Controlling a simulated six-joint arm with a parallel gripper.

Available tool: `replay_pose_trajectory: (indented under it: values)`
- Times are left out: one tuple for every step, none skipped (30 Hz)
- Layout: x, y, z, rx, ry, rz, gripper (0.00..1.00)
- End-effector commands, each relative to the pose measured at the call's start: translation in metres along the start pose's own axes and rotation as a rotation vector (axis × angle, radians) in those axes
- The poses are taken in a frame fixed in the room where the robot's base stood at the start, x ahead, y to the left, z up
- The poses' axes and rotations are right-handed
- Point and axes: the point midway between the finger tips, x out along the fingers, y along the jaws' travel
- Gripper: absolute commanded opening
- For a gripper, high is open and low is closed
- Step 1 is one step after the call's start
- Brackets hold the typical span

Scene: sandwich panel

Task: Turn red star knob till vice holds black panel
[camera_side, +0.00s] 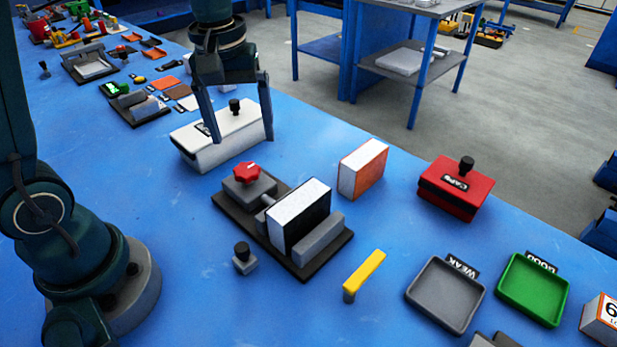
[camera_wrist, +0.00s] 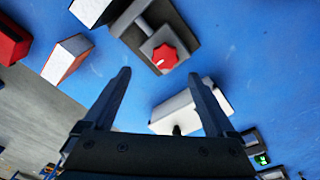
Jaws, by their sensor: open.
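The red star knob (camera_side: 246,172) sits on the grey block at the left end of the vice (camera_side: 318,266), which has a dark base. The black panel (camera_side: 305,222), with a white top face, stands upright in the vice beside the grey jaw (camera_side: 318,240); I cannot tell whether it is clamped. My gripper (camera_side: 241,140) is open and empty, fingers pointing down over the white box, behind and left of the knob. In the wrist view the knob (camera_wrist: 164,56) lies beyond the two spread fingertips (camera_wrist: 160,75).
A white box with a black knob (camera_side: 225,140) stands under my gripper. An orange-sided panel (camera_side: 362,168), a red box (camera_side: 455,187), a yellow handle (camera_side: 364,272) and a small black-knobbed piece (camera_side: 244,260) surround the vice. Grey (camera_side: 413,294) and green (camera_side: 505,285) trays lie right.

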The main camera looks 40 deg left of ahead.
Motion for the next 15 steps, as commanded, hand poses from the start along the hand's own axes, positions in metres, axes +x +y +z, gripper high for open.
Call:
replay_pose_trajectory:
  values:
    - [0.009,-0.001,-0.003,-0.008,-0.024,-0.018,0.91]
    - [0.012,-0.001,-0.004,-0.011,-0.032,-0.024,0.91]
    - [0.017,-0.002,-0.005,-0.014,-0.043,-0.032,0.91]
    - [0.019,-0.003,-0.005,-0.017,-0.051,-0.038,0.91]
    - [0.022,-0.004,-0.004,-0.019,-0.058,-0.043,0.91]
    - [0.025,-0.005,-0.004,-0.021,-0.064,-0.047,0.91]
    - [0.028,-0.005,-0.004,-0.022,-0.068,-0.050,0.91]
    - [0.030,-0.006,-0.003,-0.022,-0.071,-0.052,0.91]
    - [0.034,-0.006,-0.003,-0.023,-0.072,-0.053,0.91]
    - [0.037,-0.006,-0.003,-0.023,-0.070,-0.052,0.91]
    - [0.041,-0.007,-0.003,-0.023,-0.071,-0.052,0.91]
    - [0.047,-0.007,-0.002,-0.023,-0.071,-0.053,0.91]
    - [0.051,-0.007,-0.002,-0.022,-0.071,-0.052,0.91]
    - [0.055,-0.008,-0.001,-0.022,-0.071,-0.053,0.91]
    - [0.059,-0.008,-0.001,-0.022,-0.070,-0.052,0.91]
